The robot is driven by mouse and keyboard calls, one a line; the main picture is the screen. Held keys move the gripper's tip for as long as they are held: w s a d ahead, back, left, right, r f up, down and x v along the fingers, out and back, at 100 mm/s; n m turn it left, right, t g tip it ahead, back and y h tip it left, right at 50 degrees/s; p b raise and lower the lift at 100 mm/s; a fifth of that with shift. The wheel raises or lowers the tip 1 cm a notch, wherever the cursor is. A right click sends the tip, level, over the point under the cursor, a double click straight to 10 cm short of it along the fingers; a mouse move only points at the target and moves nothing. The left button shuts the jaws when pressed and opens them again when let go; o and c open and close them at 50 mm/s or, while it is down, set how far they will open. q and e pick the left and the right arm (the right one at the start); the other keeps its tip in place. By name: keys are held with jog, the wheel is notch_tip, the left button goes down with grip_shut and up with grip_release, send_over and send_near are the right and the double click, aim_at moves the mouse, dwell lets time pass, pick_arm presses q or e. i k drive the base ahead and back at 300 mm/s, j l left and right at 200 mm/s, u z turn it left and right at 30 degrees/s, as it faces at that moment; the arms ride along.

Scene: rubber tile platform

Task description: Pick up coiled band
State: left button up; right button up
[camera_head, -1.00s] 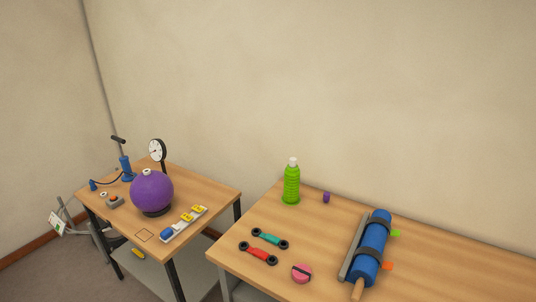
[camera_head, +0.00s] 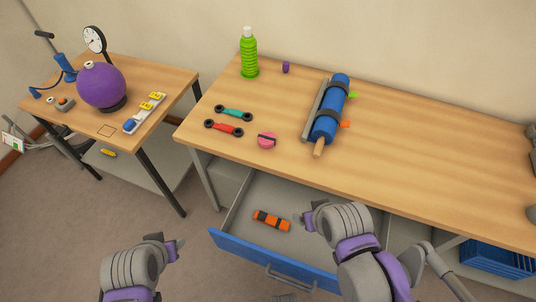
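The coiled band appears to be the small pink round roll with a dark strap (camera_head: 267,140), lying on the large wooden table (camera_head: 420,150) near its front edge. My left gripper (camera_head: 178,248) is low in the picture, over the floor left of the drawer and well away from the roll. My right gripper (camera_head: 302,220) is over the open drawer, below and right of the roll, apart from it. Both grippers are small and partly hidden by my wrists, so their opening is unclear. Neither visibly holds anything.
An open blue-fronted drawer (camera_head: 255,250) holds an orange-black item (camera_head: 271,221). Red (camera_head: 223,128) and teal (camera_head: 234,113) handled pieces lie left of the roll; a blue roller (camera_head: 331,108) lies right. A green bottle (camera_head: 249,55) stands behind. The right tabletop is clear.

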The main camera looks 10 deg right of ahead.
aim_at(266, 139)
jog(key=i+j+z, duration=0.45)
jog(key=j, duration=0.3)
jog(key=i+j+z, duration=0.2)
jog(key=j, duration=0.25)
jog(key=i, duration=0.1)
